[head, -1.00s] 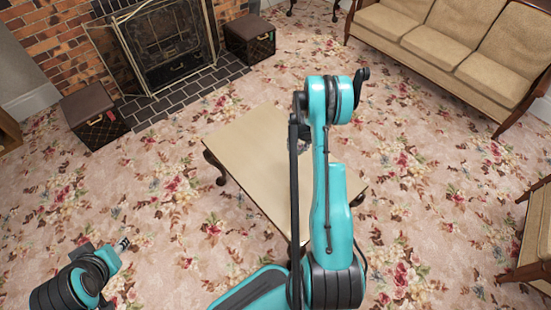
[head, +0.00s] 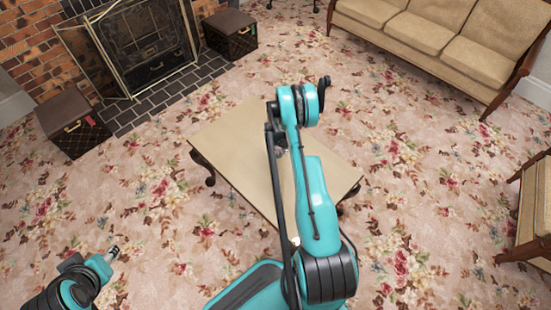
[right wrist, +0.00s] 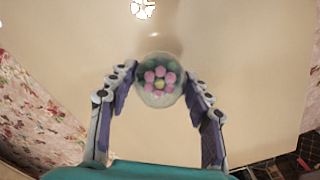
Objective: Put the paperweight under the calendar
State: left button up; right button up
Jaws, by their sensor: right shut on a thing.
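The paperweight (right wrist: 160,80) is a round clear glass piece with pink flower shapes and a yellow centre. In the right wrist view it sits between the fingertips of my right gripper (right wrist: 159,78), which is shut on it over the pale table top. In the head view the right gripper is mostly hidden by my right arm above the table. My left gripper (head: 112,252) is at the lower left, away from the table; its fingers are too small to judge. I cannot make out a calendar for sure. A white patterned piece (right wrist: 143,8) is cut off at the top of the wrist view.
Two dark boxes, one at the left (head: 73,122) and one further back (head: 230,33), flank the fireplace (head: 140,40). A beige sofa (head: 450,40) and an armchair (head: 535,215) stand right. Carpet surrounds the table.

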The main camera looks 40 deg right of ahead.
aim_at(276, 160)
jog(key=shift+w+a+f, duration=0.25)
jog(key=shift+a+f, duration=0.1)
jog(key=shift+f, duration=0.05)
notch_tip(276, 160, down, 4)
jog(key=shift+r+b, duration=0.1)
jog(key=shift+b, duration=1)
jog(key=shift+r, duration=0.1)
jog(key=o, duration=1.4)
